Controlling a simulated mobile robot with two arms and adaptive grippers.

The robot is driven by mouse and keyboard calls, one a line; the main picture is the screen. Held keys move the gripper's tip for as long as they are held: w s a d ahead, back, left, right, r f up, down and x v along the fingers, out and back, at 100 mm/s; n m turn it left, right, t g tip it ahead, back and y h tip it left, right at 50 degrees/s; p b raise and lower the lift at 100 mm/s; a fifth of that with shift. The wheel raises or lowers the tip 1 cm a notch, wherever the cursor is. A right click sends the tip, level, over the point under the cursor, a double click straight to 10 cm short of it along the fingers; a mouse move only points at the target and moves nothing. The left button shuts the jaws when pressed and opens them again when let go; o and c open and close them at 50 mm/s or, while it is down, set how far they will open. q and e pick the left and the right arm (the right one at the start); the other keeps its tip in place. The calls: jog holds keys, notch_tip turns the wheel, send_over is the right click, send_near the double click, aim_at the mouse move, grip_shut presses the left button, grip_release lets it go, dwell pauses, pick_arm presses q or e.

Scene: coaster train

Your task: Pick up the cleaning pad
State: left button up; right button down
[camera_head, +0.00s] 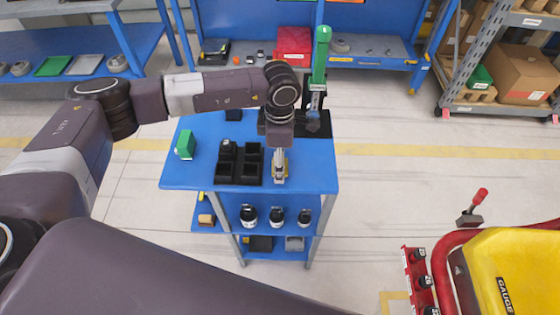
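I cannot tell for certain which thing is the cleaning pad. A small green block (185,145) stands at the left of the blue cart top (318,178), apart from my gripper. A small yellowish piece (287,166) shows right at the fingers of my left gripper (279,178); whether it is held or just behind them is unclear. My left gripper points down over the front part of the cart top, right of a black holder with several square wells (238,163). Its finger opening is too small to make out. My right gripper is not in view.
A green-handled tool (320,58) stands upright at the cart's back right. Several dark-topped containers (277,217) sit on the shelf below. A yellow and red machine (515,270) is at the lower right. Blue benches line the back. The floor right of the cart is open.

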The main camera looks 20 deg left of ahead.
pick_arm(q)
jog(key=c, duration=1.3)
jog(key=shift+o, duration=0.2)
jog(key=shift+r, duration=0.15)
notch_tip(320, 180, up, 20)
jog(key=b, duration=0.4)
jog(key=shift+b, duration=0.3)
